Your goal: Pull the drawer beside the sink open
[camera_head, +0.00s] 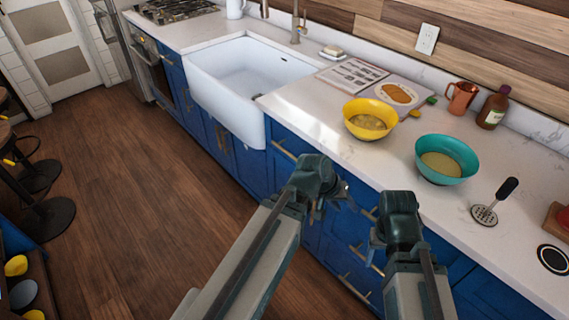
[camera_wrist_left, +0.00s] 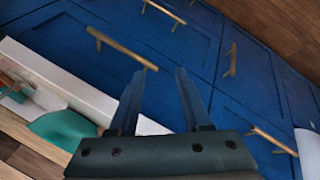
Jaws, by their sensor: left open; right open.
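The white sink (camera_head: 232,92) is set in the counter. To its right, the blue drawer front (camera_head: 282,168) beside it, with a brass bar handle (camera_head: 284,150), looks closed. My left gripper (camera_head: 338,196) is in front of the cabinets, to the right of that handle and lower in the head view. In the left wrist view the left gripper (camera_wrist_left: 159,72) is open, with nothing between its fingers. Blue fronts with several brass handles (camera_wrist_left: 122,49) lie beyond it, apart from the fingers. My right gripper (camera_head: 372,248) is open and empty, lower and to the right, before other drawers.
On the white counter (camera_head: 310,110) stand a yellow bowl (camera_head: 368,106), a teal bowl (camera_head: 446,170), a copper mug (camera_head: 462,98), a brown bottle (camera_head: 493,108) and a masher (camera_head: 485,214). Stools (camera_head: 52,215) stand at the left. The wooden floor (camera_head: 140,200) between is clear.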

